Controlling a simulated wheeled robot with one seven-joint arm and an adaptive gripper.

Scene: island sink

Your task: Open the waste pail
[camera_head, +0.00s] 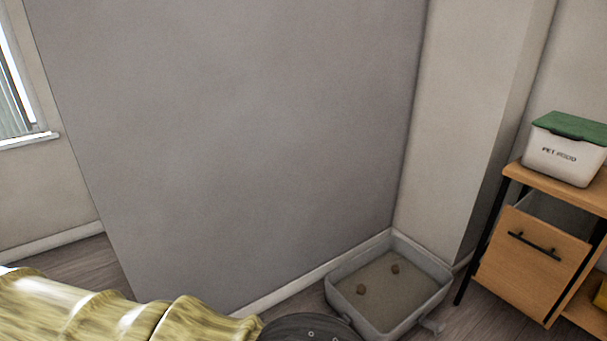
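I cannot make out a waste pail with certainty in the head view. A dark round thing with small light dots (310,328) is cut off by the bottom edge, and I cannot tell what it is. My gripper is not in view.
At right, a wooden cabinet (528,262) with a dark handle carries a white pet food box with a green lid (565,150). A glossy yellow-gold shape (90,310) fills the bottom left.

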